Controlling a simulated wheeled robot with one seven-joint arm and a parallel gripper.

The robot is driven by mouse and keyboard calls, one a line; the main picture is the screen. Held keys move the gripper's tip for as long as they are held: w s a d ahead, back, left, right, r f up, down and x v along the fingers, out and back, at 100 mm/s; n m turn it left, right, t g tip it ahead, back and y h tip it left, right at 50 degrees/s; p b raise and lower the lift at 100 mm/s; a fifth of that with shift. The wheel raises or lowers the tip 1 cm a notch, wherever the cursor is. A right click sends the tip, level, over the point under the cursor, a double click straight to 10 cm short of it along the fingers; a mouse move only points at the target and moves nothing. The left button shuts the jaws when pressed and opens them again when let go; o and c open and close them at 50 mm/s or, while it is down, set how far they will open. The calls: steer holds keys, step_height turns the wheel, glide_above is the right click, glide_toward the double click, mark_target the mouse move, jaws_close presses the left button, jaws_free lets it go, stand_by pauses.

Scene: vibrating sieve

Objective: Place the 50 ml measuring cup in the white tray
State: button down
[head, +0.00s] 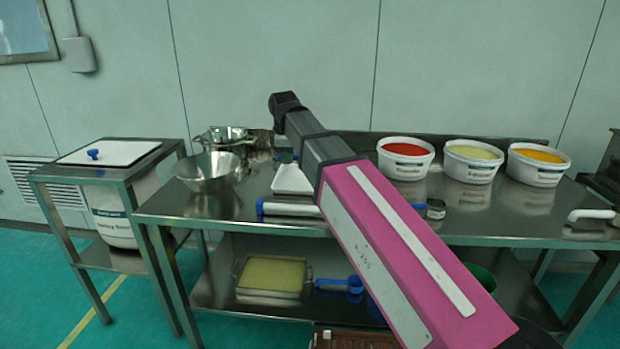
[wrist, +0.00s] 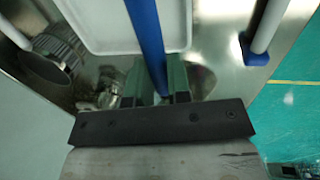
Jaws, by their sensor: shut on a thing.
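My gripper (wrist: 155,85) is shut on a long blue handle (wrist: 146,35), seen in the wrist view. The handle runs up the picture from between the green fingertips and crosses in front of the white tray. No cup end shows, so I cannot tell from its shape whether this is the 50 ml measuring cup. The white tray (wrist: 100,25) lies just beyond the fingers in the wrist view. In the head view the tray (head: 292,180) lies on the steel table, partly behind my arm. My gripper is mostly hidden there, near the tray's far end.
A blue-and-white tool (head: 290,209) lies before the tray. A metal bowl (head: 208,172) is left; tubs of red (head: 405,160), pale (head: 472,162) and orange (head: 538,165) material stand right. A small metal item (head: 435,208) lies right of my arm. A blue scoop (head: 340,284) is on the lower shelf.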

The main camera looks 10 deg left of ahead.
steer(key=w+d+f, duration=0.1)
steer(key=w+f, duration=0.1)
steer(key=w+d+f, duration=0.1)
steer(key=w+d, duration=0.1)
steer(key=w, duration=0.1)
steer(key=w+d+f, duration=0.2)
steer(key=w, duration=0.1)
steer(key=shift+d+f, duration=0.15)
steer(key=shift+f, duration=0.2)
steer(key=shift+d+f, duration=0.1)
steer(key=shift+f, duration=1.95)
steer(key=c, duration=1.5)
jaws_free()
steer(key=shift+f, duration=0.15)
steer(key=o, duration=0.4)
steer(key=r, duration=0.4)
steer(key=s+r, duration=0.1)
steer(key=r, duration=0.3)
steer(key=s+r, duration=0.1)
steer(key=r, duration=0.3)
steer(key=shift+s, duration=0.15)
